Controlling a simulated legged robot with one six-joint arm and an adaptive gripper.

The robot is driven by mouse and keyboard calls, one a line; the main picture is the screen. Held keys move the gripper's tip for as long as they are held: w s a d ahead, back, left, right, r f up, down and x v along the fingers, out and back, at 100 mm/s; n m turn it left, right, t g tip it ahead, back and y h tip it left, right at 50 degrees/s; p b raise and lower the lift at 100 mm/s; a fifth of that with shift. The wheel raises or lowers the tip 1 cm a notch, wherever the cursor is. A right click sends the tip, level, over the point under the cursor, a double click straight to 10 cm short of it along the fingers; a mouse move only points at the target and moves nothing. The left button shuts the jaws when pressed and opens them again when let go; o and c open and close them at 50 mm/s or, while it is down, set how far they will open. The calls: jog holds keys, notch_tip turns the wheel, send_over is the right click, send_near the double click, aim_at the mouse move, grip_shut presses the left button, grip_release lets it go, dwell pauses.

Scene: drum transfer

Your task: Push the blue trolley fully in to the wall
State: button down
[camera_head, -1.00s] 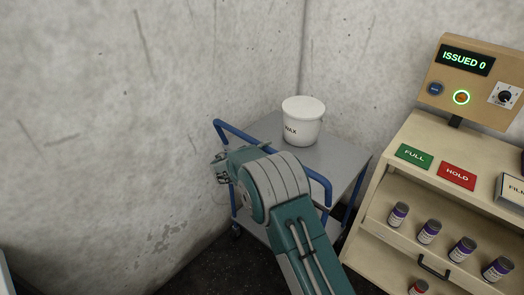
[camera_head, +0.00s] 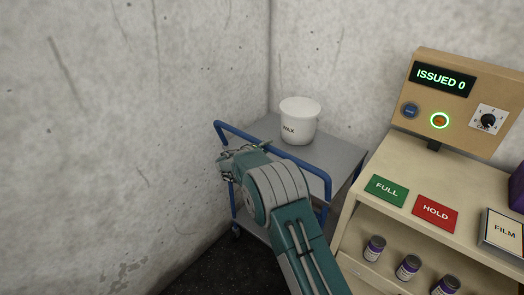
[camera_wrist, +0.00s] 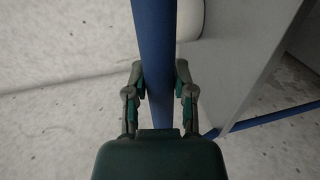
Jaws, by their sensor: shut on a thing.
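The blue trolley (camera_head: 337,163) has a grey top and a blue tube handle (camera_head: 270,148) on its near side. It stands in the corner between the two concrete walls. In the wrist view the handle (camera_wrist: 153,40) runs between the fingers of my gripper (camera_wrist: 160,85), which is shut on it. In the head view my gripper (camera_head: 230,163) is at the handle's left part, and my teal arm hides some of the trolley's near side. The wrist view also shows the trolley's grey top (camera_wrist: 240,50).
A white tub marked WAX (camera_head: 299,120) stands on the trolley top. To the right is a beige cabinet (camera_head: 347,228) with a green FULL card (camera_head: 386,191), a red HOLD card (camera_head: 435,213) and several small drums. A control panel (camera_head: 459,101) reads ISSUED 0. Concrete walls close off the left and back.

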jog(key=x, duration=0.2)
jog(key=shift+w+d+f, duration=0.1)
jog(key=shift+w+d, duration=0.2)
jog(key=shift+c, duration=2.2)
grip_release()
jog(key=shift+a, duration=0.1)
jog(key=v, duration=1.2)
